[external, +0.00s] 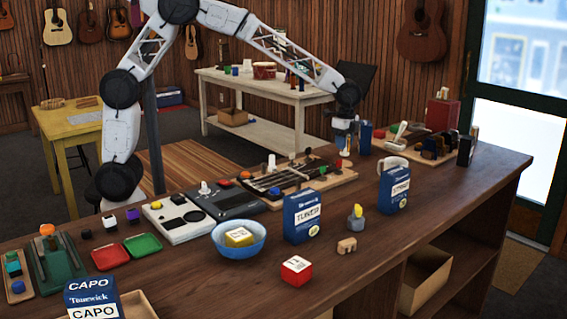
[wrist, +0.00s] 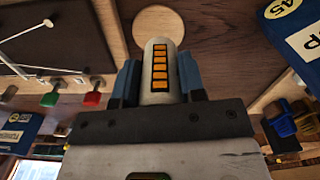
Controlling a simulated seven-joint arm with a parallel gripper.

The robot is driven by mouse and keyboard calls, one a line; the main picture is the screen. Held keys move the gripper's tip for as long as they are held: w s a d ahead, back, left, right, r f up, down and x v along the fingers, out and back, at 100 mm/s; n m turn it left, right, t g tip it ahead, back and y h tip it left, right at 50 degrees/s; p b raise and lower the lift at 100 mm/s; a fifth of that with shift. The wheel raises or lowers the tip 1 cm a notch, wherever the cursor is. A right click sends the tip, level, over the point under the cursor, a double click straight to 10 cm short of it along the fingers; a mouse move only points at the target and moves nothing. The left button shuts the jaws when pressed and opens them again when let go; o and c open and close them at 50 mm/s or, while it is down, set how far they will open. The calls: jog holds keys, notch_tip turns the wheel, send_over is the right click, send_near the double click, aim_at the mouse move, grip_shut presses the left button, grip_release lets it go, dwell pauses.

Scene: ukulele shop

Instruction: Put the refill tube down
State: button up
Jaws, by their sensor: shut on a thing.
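The refill tube (wrist: 158,62), a pale grey cylinder with a black strip of orange squares on its side, is between the two blue fingers of my gripper (wrist: 158,80) in the wrist view. My gripper is shut on it. A round pale wooden disc or patch (wrist: 158,22) shows just beyond the tube's end. In the external view my gripper (external: 343,143) is low over the back of the counter (external: 215,285), by the right end of a wooden board (external: 335,178). The tube is too small there to make out, and I cannot tell whether it touches anything.
A blue box (external: 365,137) stands close to my gripper. A tray with several items (external: 455,152) is to the right. A blue tuner box (external: 303,217) and bowl (external: 239,243) are nearer the front.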

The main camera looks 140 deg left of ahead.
jog(key=shift+f, duration=1.5)
jog(key=shift+f, duration=0.15)
jog(key=o, duration=0.9)
notch_tip(320, 180, up, 12)
jog(key=shift+r, duration=0.2)
